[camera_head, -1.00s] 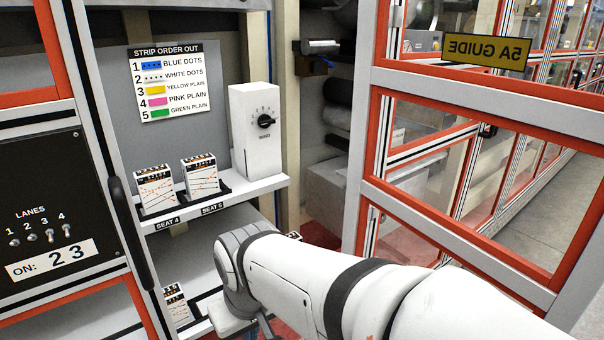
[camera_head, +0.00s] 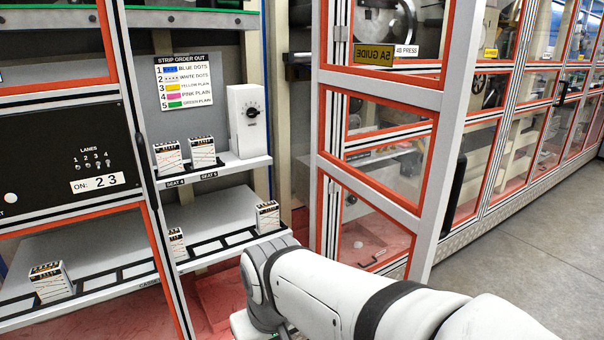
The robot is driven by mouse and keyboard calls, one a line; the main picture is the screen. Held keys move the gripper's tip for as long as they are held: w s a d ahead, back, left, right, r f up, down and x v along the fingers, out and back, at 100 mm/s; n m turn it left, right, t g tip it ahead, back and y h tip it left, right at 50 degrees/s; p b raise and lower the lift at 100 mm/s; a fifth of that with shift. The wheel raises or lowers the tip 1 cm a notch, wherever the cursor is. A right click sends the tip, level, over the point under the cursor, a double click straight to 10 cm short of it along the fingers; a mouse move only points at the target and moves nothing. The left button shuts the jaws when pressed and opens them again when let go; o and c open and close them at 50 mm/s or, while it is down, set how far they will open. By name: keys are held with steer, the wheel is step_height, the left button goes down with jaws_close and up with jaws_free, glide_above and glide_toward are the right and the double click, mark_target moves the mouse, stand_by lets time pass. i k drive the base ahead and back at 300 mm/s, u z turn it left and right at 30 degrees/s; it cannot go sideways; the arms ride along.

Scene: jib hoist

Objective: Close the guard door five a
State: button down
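The guard door five A (camera_head: 385,185) has an orange and grey frame with clear panes. It stands open, swung out from the machine front, right of the shelf bay. A yellow label (camera_head: 374,55) reads "5A GUIDE" in mirror writing through its upper pane. A black upright handle (camera_head: 452,195) shows beside the door's outer edge. My white arm reaches in from the bottom right, in front of the door's lower part. My gripper's fingers are outside the picture or hidden, and I see no contact with the door.
Left of the opening are shelves (camera_head: 222,162) with small boxes, a white dial unit (camera_head: 247,120) and a black lanes panel (camera_head: 72,150). Grey floor (camera_head: 545,235) is clear at the right.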

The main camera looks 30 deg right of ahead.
mark_target(444, 100)
steer(key=u, duration=0.05)
steer(key=k, duration=0.55)
steer(key=u, duration=2.3)
steer(key=k, duration=2.75)
steer(key=z, duration=1.65)
steer(key=i, duration=0.85)
steer(key=z, duration=0.05)
